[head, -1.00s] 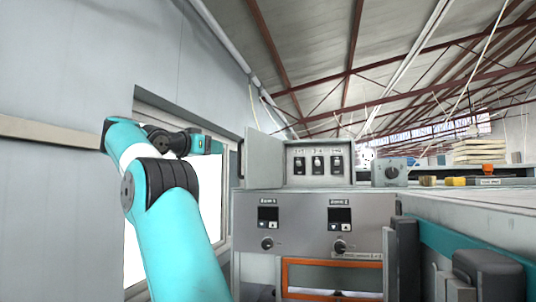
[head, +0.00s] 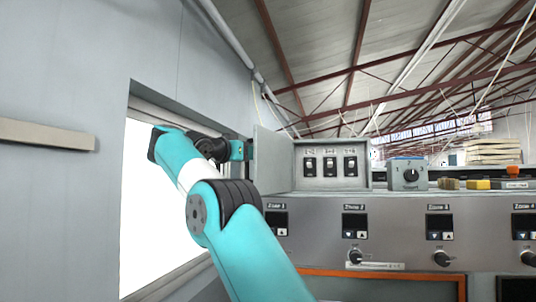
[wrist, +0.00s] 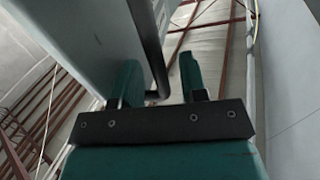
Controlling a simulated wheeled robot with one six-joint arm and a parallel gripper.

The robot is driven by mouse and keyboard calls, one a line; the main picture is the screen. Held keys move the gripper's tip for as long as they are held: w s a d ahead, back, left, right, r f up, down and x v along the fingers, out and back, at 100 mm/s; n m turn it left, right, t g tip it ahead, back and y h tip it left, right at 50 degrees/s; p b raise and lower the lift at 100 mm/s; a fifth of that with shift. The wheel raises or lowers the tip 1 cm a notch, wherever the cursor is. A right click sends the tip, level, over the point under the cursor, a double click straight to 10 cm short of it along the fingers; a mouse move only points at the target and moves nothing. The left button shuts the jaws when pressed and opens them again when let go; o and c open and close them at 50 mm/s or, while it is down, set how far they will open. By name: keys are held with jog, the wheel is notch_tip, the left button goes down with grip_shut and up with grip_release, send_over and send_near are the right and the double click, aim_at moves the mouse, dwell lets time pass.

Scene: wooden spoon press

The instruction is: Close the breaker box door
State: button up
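The breaker box (head: 333,181) is a grey box with several black switches on top of the machine. Its door (head: 271,160) stands open at the box's left side. My gripper (head: 249,150) is at the door's outer left edge in the head view, its fingertips hard to make out. In the wrist view, the door (wrist: 85,35) fills the upper left and carries a dark bar handle (wrist: 148,40). The two teal fingers of my gripper (wrist: 158,80) are apart, with the handle's lower end showing between them. I cannot tell whether they touch it.
The machine's front panel (head: 400,220) with knobs and displays lies below the box. A small selector-switch box (head: 409,175) stands right of it. A wall with a bright window (head: 150,230) is close on the left.

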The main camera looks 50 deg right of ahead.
jog(key=shift+d, duration=0.45)
jog(key=shift+c, duration=0.4)
jog(key=shift+w, duration=0.1)
grip_shut()
jog(key=shift+s, duration=0.2)
